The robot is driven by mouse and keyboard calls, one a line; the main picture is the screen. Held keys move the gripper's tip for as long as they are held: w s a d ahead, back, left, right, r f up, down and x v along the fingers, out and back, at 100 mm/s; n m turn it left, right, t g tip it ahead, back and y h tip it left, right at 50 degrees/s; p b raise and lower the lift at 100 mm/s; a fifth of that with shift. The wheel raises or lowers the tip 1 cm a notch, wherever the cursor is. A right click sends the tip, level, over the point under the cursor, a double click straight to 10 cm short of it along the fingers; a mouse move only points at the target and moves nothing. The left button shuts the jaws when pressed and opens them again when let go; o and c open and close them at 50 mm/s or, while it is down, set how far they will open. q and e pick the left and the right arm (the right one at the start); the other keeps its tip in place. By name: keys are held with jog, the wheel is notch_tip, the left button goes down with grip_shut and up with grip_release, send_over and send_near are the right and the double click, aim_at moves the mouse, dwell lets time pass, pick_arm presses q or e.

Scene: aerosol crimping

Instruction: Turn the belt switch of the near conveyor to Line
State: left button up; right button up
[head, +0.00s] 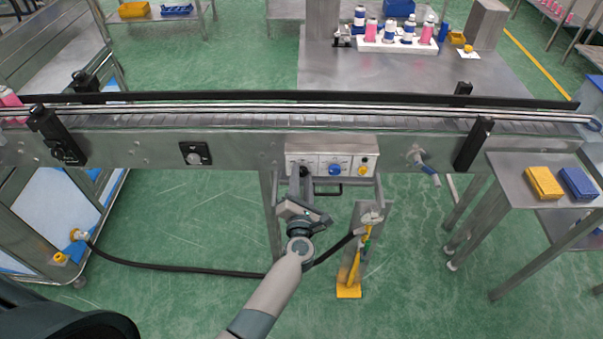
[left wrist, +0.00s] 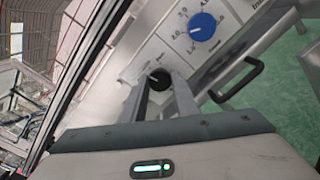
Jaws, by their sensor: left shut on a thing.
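A grey control box (head: 332,162) is fixed to the front of the near conveyor (head: 240,150). At its left end is the black belt switch knob (left wrist: 160,79), with small printed labels around it that are too small to read surely. In the left wrist view its white pointer mark is towards the upper left of that picture. My left gripper (left wrist: 160,86) is shut on this knob, one finger on either side. In the head view the gripper (head: 304,184) reaches up to the box from below and partly hides the switch. My right gripper is not in view.
A blue dial (head: 335,169) sits right of the switch, with a yellow button (head: 363,170) further right. A black handle (left wrist: 238,82) juts out below the box. A yellow-footed stand (head: 349,291) and a black hose (head: 180,267) are near my left arm.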

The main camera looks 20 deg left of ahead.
pick_arm(q)
jog(key=shift+m+p, duration=0.45)
jog(key=shift+m, duration=0.55)
jog(key=o, duration=1.1)
jog(key=shift+c, duration=0.2)
jog(key=shift+d, duration=0.1)
jog(key=v, duration=1.7)
jog(key=shift+s, duration=0.25)
